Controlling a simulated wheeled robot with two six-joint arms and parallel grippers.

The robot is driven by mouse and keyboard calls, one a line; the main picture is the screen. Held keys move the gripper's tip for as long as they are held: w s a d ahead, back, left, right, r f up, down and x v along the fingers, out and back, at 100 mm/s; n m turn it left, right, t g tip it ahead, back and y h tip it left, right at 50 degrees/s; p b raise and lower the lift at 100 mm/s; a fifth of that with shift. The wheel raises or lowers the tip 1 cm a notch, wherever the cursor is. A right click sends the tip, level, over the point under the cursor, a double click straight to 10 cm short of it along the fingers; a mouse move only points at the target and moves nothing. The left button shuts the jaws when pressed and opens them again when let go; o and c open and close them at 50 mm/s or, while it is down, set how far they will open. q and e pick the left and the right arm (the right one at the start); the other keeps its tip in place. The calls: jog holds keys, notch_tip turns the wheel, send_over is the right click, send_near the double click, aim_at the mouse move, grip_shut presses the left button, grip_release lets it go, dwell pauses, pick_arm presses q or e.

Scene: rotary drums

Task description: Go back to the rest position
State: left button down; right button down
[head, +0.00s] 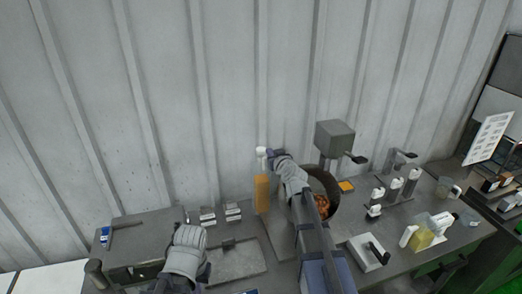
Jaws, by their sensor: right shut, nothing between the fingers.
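My right arm reaches up over the bench, and its right gripper (272,156) is shut and empty. It is close beside the white top of an orange upright column (262,192); whether they touch is unclear. My left gripper (183,225) is low at the left, above the front of the bench; its fingers are too small and hidden to read. A dark round drum (334,184) with orange-brown pieces (322,206) inside stands just right of my right forearm, which partly hides it.
A grey box on a stand (335,139) rises behind the drum. Several white-topped items (377,196), a yellow-filled container (424,237) and a grey block with a black handle (369,253) stand on the right bench. A shallow grey tray (238,262) lies between my arms. A ribbed wall (170,100) closes the back.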

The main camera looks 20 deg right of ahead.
jog(key=s+a+f+n+g+y+b, duration=0.2)
jog(key=s+a+f+g+b, duration=0.3)
jog(key=a+f, duration=0.4)
jog(key=s+a+f+n+g+y+b, duration=0.1)
jog(key=s+a+f+g+b, duration=0.15)
jog(key=s+a+f, duration=0.6)
jog(key=s+a+f+g+h+b, duration=0.1)
jog(key=s+f+g+b, duration=0.1)
jog(key=s+f, duration=0.3)
jog(key=s+f+g+h+b, duration=0.2)
jog(key=s+f+g+b, duration=0.1)
jog(key=s, duration=0.7)
jog(key=s+a+f+g+h+b, duration=0.1)
jog(key=s+f+g+b, duration=0.2)
jog(key=s+f, duration=0.4)
jog(key=shift+s+a+f+h+b, duration=0.15)
jog(key=shift+s+a+h+b, duration=0.2)
jog(key=shift+s+b, duration=0.1)
jog(key=shift+s+d, duration=0.1)
jog(key=shift+s, duration=0.1)
